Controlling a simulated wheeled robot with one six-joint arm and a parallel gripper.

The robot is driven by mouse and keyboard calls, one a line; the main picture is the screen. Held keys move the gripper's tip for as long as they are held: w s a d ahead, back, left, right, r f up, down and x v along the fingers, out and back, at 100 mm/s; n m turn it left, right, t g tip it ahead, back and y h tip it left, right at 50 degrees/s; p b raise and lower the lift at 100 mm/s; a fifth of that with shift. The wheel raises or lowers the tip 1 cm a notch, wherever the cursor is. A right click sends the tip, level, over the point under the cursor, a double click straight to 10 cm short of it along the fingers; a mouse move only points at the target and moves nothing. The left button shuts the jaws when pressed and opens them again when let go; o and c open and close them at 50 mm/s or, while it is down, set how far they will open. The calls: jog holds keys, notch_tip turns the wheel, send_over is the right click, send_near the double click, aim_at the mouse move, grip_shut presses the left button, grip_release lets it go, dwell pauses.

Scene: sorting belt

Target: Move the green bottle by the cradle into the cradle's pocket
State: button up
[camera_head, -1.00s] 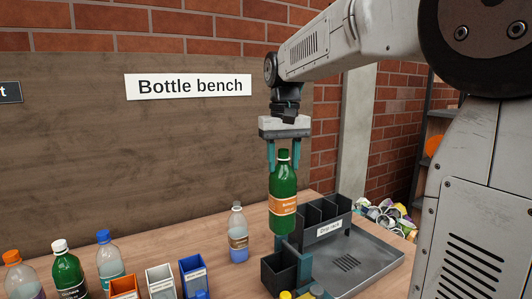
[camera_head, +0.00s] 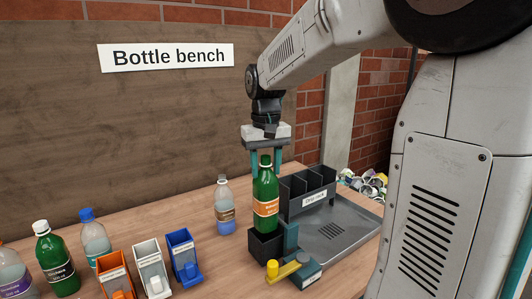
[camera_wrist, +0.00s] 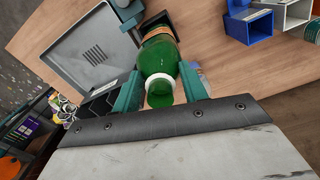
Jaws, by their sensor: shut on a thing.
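My gripper (camera_head: 265,165) is shut on the neck of the green bottle (camera_head: 265,190), which has an orange label. The bottle hangs upright, with its base at the mouth of the black pocket (camera_head: 265,249) of the cradle. I cannot tell how far inside the base is. The cradle's teal post (camera_head: 291,237) stands just right of the pocket, with a yellow-knobbed clamp (camera_head: 288,270) in front. In the wrist view, the bottle (camera_wrist: 158,62), with its white-rimmed green cap, is between the teal fingers, and its base is hidden.
Behind the cradle are a black divided rack (camera_head: 307,188) and a grey tray (camera_head: 345,228). A clear bottle (camera_head: 224,208) stands close on the left. Orange, white and blue bins (camera_head: 182,250) and several bottles (camera_head: 58,265) stand farther left.

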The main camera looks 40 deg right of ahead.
aim_at(266, 197)
jog(key=shift+f, duration=3.95)
jog(key=shift+f, duration=0.6)
jog(key=o, duration=1.4)
jog(key=shift+c, duration=0.2)
